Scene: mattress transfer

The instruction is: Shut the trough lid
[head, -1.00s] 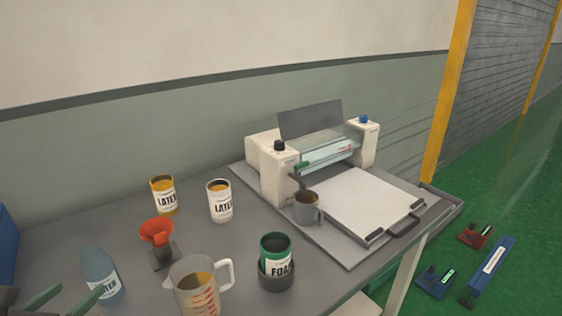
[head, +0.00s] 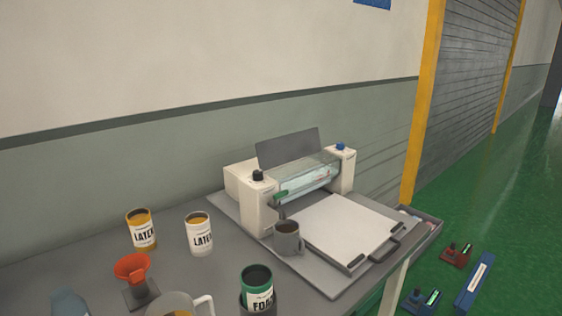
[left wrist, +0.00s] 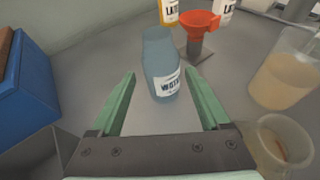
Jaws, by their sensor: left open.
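In the head view, a machine (head: 255,205) with cream end housings stands at the back of the table. A clear trough (head: 305,182) with pale contents lies between its housings. The trough lid, a dark grey panel (head: 288,148), stands raised and leaning back behind the trough. A green handle (head: 280,196) shows at the trough's left end. My left gripper (left wrist: 160,74) is open in the left wrist view, with green fingers apart. A blue water bottle (left wrist: 160,65) stands ahead of it, apparently not held. My right gripper is in no view.
A grey mug (head: 288,239) stands in front of the machine, beside a white board (head: 350,228). Latex cans (head: 142,231), a red funnel (head: 132,270), a foam can (head: 258,288) and a measuring jug (left wrist: 288,70) stand left. A blue box (left wrist: 25,100) is beside my left gripper.

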